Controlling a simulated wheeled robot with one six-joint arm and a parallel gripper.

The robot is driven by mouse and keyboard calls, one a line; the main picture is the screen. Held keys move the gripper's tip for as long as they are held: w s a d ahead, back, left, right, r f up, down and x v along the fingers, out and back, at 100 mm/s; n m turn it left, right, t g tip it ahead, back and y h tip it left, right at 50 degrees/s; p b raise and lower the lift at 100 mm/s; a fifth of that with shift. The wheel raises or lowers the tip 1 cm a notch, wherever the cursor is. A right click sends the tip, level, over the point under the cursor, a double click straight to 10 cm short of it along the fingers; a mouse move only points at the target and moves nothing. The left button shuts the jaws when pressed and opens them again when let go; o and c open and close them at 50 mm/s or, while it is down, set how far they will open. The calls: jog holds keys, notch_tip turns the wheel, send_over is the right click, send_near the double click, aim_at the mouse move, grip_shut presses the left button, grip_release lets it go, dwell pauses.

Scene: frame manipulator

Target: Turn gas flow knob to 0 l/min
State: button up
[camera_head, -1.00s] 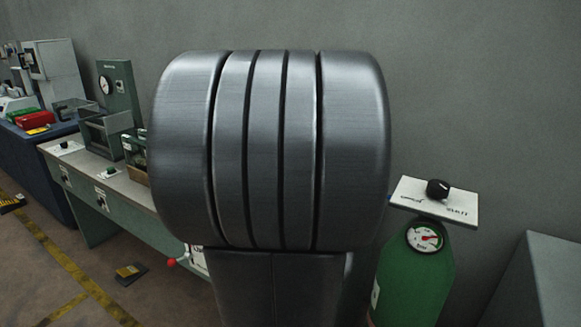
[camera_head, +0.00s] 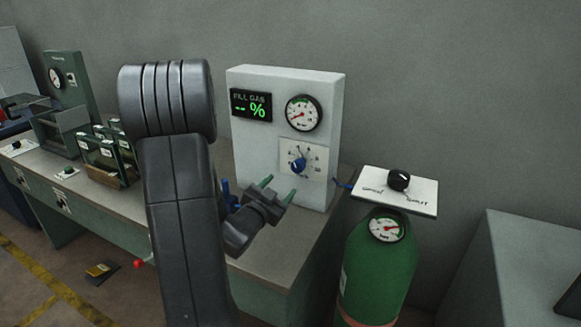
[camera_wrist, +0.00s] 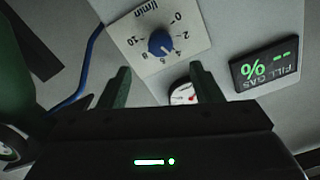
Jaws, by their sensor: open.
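The gas flow knob (camera_head: 298,165) is blue and sits on a white scale plate on the front of the fill gas unit (camera_head: 262,150). In the wrist view the knob (camera_wrist: 161,43) appears upside down, on a plate (camera_wrist: 140,25) marked "l/min" with numbers from 0 to 10. Its pale pointer mark seems to face the 4 to 6 side, but is small. My gripper (camera_head: 278,187) is open and empty, in front of and a little below the knob. In the wrist view my gripper's two green fingers (camera_wrist: 160,72) stand apart below the knob, not touching it.
The unit also has a display (camera_head: 251,105) reading "-- %" and a round gauge (camera_head: 303,113). A green gas cylinder (camera_head: 378,270) stands at right, below a plate with a black knob (camera_head: 399,180). A blue hose (camera_wrist: 85,80) runs beside the plate. Glass-sided boxes (camera_head: 100,160) stand left.

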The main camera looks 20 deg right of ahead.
aim_at(296, 169)
jog(key=p+x, duration=0.3)
jog(key=x, duration=0.9)
jog(key=shift+w, duration=0.1)
jog(key=c, duration=1)
